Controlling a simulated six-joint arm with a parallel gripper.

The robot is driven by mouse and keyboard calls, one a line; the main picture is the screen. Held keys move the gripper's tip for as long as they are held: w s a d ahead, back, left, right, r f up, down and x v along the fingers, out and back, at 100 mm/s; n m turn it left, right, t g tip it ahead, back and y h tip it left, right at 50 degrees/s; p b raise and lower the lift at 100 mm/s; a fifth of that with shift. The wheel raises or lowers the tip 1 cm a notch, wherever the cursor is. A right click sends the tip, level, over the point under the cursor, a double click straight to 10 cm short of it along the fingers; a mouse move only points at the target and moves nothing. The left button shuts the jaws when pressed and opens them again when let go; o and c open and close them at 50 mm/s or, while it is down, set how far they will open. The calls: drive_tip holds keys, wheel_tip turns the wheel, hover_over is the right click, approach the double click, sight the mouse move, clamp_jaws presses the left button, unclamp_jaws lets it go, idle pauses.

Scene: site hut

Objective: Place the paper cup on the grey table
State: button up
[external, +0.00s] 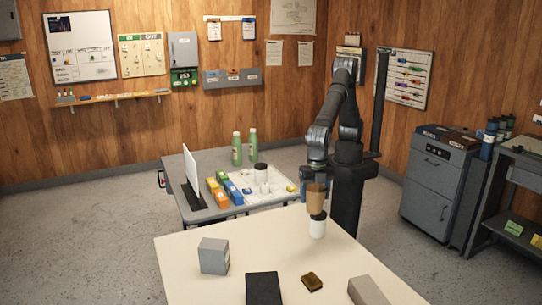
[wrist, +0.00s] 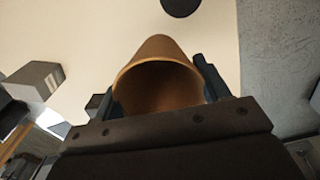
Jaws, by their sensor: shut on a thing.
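The brown paper cup (external: 316,196) is held in my gripper (external: 317,181) above the cream table, over a white container with a black lid. In the wrist view the cup (wrist: 160,82) sits between the two dark fingers of my gripper (wrist: 157,88), its open mouth facing the camera. The gripper is shut on it. In the external view I cannot tell whether the cup's base touches the black lid below. The grey table (external: 215,160) stands behind the cream table, to the left of my arm.
The white container (external: 317,229) stands on the cream table (external: 200,292), with a grey box (external: 214,256), a black item (external: 263,289) and a brown block (external: 312,281). The grey table holds green bottles (external: 237,149), coloured boxes (external: 222,190) and an upright white panel (external: 192,171). Its back left is clear.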

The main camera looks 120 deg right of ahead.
wheel_tip(320, 180, up, 7)
drive_tip(key=w+d+m, duration=0.2)
drive_tip(key=w+d, duration=0.5)
drive_tip(key=d, duration=0.3)
drive_tip(key=w+d+m, duration=0.2)
drive_tip(key=w+d, duration=0.5)
drive_tip(key=d, duration=0.3)
drive_tip(key=w+d+m, duration=0.2)
drive_tip(key=d, duration=1.5)
drive_tip(key=w+d+m, duration=0.2)
drive_tip(key=d, duration=1.5)
drive_tip(key=s+d+m, duration=0.2)
drive_tip(key=s+d, duration=0.2)
drive_tip(key=d, duration=0.9)
drive_tip(key=s+d+m, duration=0.2)
drive_tip(key=s+d, duration=0.3)
drive_tip(key=d, duration=0.8)
drive_tip(key=s+d+m, duration=0.4)
drive_tip(key=s+d, duration=1.8)
hover_over(230, 154)
wheel_tip(230, 154, down, 18)
drive_tip(key=shift+w+f, duration=0.1)
drive_tip(key=shift+f, duration=2)
